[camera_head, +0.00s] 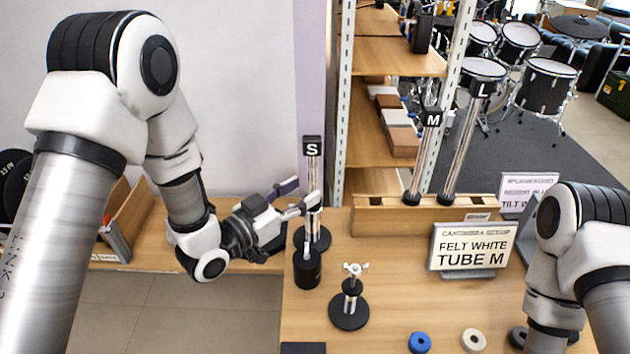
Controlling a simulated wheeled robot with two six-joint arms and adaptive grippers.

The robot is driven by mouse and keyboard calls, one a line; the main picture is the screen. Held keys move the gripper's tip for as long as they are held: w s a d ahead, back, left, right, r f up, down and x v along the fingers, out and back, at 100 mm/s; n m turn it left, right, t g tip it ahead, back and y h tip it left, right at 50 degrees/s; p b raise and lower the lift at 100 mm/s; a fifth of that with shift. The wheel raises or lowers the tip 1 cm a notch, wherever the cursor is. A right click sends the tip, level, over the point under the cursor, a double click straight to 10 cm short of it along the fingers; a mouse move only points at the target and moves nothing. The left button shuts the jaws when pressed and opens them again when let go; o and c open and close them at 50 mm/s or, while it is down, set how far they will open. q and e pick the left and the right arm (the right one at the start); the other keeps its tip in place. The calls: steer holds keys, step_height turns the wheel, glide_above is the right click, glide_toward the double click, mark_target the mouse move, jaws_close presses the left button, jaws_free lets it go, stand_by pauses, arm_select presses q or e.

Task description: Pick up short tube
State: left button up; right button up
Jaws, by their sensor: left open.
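The short tube (313,172) is a silver tube with a black cap marked S. It stands upright on a round black base at the back left of the wooden table (400,300). My left gripper (304,196) reaches in from the left at the tube's middle height. Its fingers are open, and their tips are at or beside the tube; I cannot tell whether they touch it. Longer tubes marked M (426,160) and L (464,150) stand tilted in a wooden rack (385,220). My right arm shows at the right edge, but its gripper is out of view.
A black cylinder (307,270) stands close in front of the short tube. A black stand with a wing nut (349,312) is nearby. Blue (419,342) and cream (473,341) rings lie in front.

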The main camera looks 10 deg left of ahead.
mark_target(309, 187)
arm_select(q)
steer(key=x, duration=0.3)
steer(key=f+x, duration=0.1)
steer(key=shift+w+a+r, duration=0.1)
steer(key=shift+w+a, duration=0.05)
steer(key=shift+w, duration=0.15)
steer(key=shift+s+r, duration=0.2)
steer(key=shift+s, duration=0.1)
steer(key=shift+c, duration=0.7)
steer(key=c, duration=0.6)
steer(key=shift+w+f, duration=0.1)
jaws_close()
arm_select(e)
steer(key=shift+w+r, duration=0.2)
steer(key=shift+w, duration=0.2)
arm_select(q)
step_height(309, 187, up, 18)
steer(key=p, duration=1.3)
steer(key=shift+p, duration=0.3)
arm_select(e)
step_height(309, 187, up, 13)
